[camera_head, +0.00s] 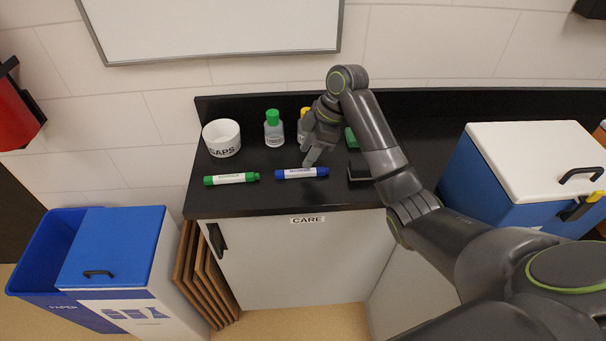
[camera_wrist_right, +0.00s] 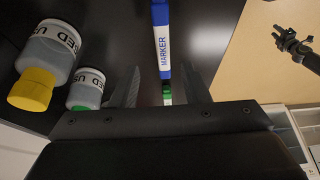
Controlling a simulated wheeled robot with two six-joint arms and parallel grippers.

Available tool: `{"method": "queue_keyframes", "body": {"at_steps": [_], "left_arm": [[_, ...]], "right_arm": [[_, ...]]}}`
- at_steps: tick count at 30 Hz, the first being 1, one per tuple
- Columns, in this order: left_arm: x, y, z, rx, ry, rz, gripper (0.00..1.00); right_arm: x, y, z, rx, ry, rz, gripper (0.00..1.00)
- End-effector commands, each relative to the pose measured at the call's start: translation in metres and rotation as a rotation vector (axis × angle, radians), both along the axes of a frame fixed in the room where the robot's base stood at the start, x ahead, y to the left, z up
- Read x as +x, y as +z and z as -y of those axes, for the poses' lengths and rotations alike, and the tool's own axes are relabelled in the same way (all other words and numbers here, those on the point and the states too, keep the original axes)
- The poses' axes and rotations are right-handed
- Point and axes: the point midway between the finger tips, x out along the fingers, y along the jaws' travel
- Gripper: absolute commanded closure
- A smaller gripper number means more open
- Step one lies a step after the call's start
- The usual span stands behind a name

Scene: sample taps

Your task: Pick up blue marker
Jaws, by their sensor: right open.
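The blue marker (camera_head: 302,173) lies on the black counter near its front edge, white label up. In the wrist view the blue marker (camera_wrist_right: 161,40) shows beyond and between the fingers of my right gripper (camera_wrist_right: 157,85). In the head view my right gripper (camera_head: 311,160) points down just above and behind the marker's middle. It is open with nothing held, and no contact with the marker can be made out. A dark gripper at the wrist view's upper right, seemingly my left gripper (camera_wrist_right: 287,40), is too small to read.
A green marker (camera_head: 231,178) lies left of the blue one. A white cup (camera_head: 222,138), a green-capped bottle (camera_head: 273,129) and a yellow-capped bottle (camera_wrist_right: 45,65) stand behind. A black object (camera_head: 359,174) is to the right. A blue cooler (camera_head: 490,180) stands further right.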

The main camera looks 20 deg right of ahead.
Motion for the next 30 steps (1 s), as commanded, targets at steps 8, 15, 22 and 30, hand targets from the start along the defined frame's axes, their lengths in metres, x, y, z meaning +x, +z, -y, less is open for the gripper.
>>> {"method": "queue_keyframes", "body": {"at_steps": [8, 15, 22, 30], "left_arm": [[-0.019, 0.013, 0.000, -0.001, 0.004, -0.028, 0.64], [-0.017, 0.015, -0.001, 0.000, 0.004, -0.026, 0.64], [-0.012, 0.014, -0.001, 0.001, 0.003, -0.020, 0.64], [-0.012, 0.015, -0.001, 0.001, 0.003, -0.018, 0.64]], "right_arm": [[-0.001, -0.025, -0.018, 0.003, 0.000, -0.006, 0.58], [0.002, -0.048, -0.025, -0.001, -0.001, -0.002, 0.58], [0.002, -0.049, -0.025, -0.001, 0.000, 0.000, 0.61], [0.002, -0.048, -0.025, -0.001, 0.000, 0.000, 0.96]]}}
